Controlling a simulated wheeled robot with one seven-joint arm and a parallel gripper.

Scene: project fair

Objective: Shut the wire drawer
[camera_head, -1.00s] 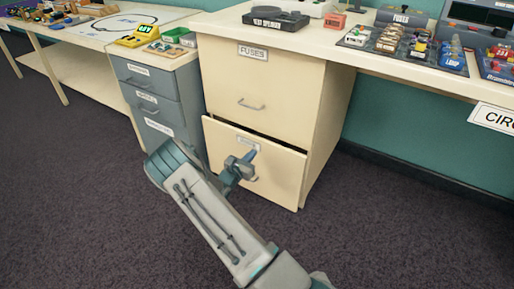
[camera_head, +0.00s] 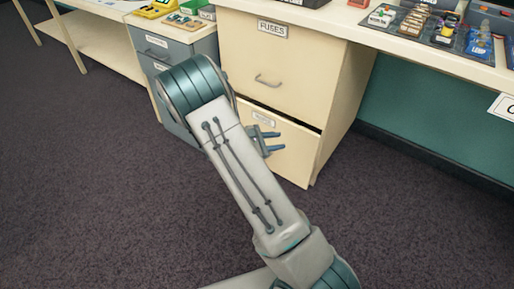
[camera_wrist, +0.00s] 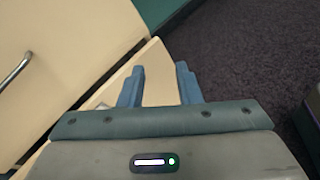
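The cream cabinet's lower drawer (camera_head: 291,160) stands slightly out, with a dark gap along its top edge. Its small label (camera_head: 264,119) is too small to read, so I cannot confirm it is the wire drawer. My gripper (camera_head: 279,141) is in front of this drawer, and my arm covers the drawer's left part. The drawer's handle is not visible. In the wrist view my gripper (camera_wrist: 160,85) has its two blue fingers apart, with nothing held between them. The fingers overlap the cream drawer front there; I cannot tell whether they touch it.
The upper drawer (camera_head: 285,62), labelled FUSES, looks closed, with a metal handle (camera_head: 267,81). A grey drawer unit (camera_head: 168,46) stands to the left. The worktop (camera_head: 320,20) carries kits. Open dark carpet (camera_head: 420,220) lies in front and to the right.

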